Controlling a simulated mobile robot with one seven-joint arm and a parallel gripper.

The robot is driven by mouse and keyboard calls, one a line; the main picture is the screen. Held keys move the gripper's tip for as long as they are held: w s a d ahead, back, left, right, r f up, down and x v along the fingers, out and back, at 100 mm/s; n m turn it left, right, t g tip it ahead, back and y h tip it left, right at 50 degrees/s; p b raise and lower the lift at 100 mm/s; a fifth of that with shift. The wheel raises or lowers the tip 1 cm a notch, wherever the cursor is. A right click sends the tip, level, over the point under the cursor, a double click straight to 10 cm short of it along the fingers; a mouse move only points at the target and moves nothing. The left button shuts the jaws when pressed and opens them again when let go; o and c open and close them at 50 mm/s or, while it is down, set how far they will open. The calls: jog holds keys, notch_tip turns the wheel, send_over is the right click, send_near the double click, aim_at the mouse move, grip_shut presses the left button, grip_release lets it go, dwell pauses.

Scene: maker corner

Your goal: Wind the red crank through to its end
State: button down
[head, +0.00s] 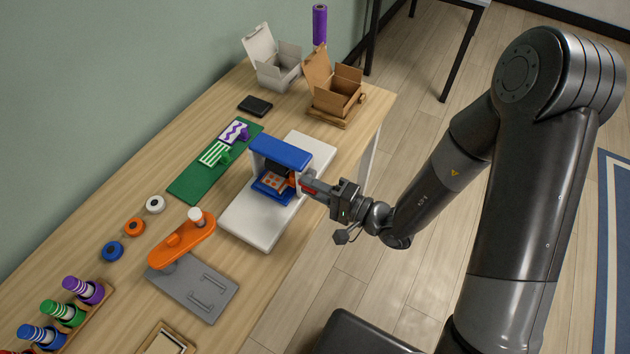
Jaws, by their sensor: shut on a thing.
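The red crank (307,187) shows only as a small red piece at the right side of a blue-and-white machine (282,151). My gripper (308,184) reaches in from the right and is shut on this red piece. The fingers hide most of the crank, so its angle cannot be told. The machine has a blue top beam, a blue bed with an orange-dotted card (272,182), and a white base (245,225).
An orange arm with a white knob (181,240) stands on a grey plate (205,287) nearer the front. A green mat (190,184) with patterned cards lies left of the machine. Open boxes (335,98) stand at the back.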

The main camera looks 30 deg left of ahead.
jog(key=shift+s+f+n, duration=0.15)
jog(key=shift+f+n, duration=0.1)
jog(key=shift+n, duration=0.25)
jog(key=c, duration=1.2)
grip_release()
